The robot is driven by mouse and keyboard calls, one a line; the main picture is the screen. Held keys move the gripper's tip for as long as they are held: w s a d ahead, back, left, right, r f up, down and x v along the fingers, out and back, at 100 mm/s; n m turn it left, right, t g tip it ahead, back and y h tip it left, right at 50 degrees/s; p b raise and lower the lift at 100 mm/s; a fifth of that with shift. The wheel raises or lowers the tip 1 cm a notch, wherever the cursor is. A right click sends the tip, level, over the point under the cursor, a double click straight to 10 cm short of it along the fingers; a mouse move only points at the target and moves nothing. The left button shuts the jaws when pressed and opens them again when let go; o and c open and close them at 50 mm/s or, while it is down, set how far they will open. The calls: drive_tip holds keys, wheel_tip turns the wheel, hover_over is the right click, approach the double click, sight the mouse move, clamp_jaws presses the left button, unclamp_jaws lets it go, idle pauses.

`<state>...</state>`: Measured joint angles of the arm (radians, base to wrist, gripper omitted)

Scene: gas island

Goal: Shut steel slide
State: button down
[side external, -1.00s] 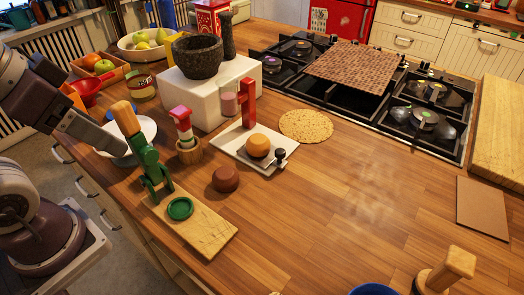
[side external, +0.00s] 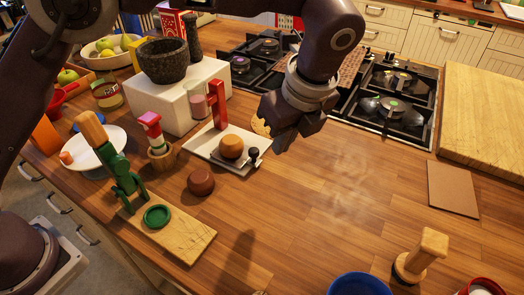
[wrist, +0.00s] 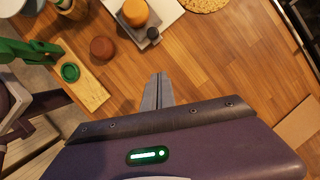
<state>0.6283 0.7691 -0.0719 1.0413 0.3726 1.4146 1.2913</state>
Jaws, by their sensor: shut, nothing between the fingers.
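The steel slide (side external: 240,168) is a grey plate on a white base (side external: 200,148) with a red upright post (side external: 218,103). A round orange-yellow piece (side external: 231,146) rests on the slide, and a black knob (side external: 253,154) stands at its near right end. The slide sticks out from the post toward the near right. In the wrist view the slide (wrist: 143,35) and its knob (wrist: 153,34) are at the top. My gripper (side external: 279,143) is shut and empty, above the counter to the right of the knob. Its closed fingers (wrist: 159,88) point toward the slide in the wrist view.
A reddish-brown round piece (side external: 201,182) lies in front of the base. A green hinged press (side external: 157,216) on a wooden board stands left. A white block (side external: 180,105) with a mortar stands behind. The stove (side external: 390,100) is behind right.

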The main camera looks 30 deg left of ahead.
approach(258, 165)
drive_tip(key=d+f, duration=0.1)
drive_tip(key=s+d+f, duration=0.1)
drive_tip(key=f, duration=0.1)
drive_tip(key=shift+s+d, duration=0.1)
drive_tip(key=a, duration=0.1)
drive_tip(key=w+a, duration=0.1)
drive_tip(key=a, duration=0.1)
drive_tip(key=shift+w+f, duration=0.3)
drive_tip(key=shift+f, duration=0.1)
drive_tip(key=shift+w+a, duration=0.15)
drive_tip(key=shift+a, duration=0.15)
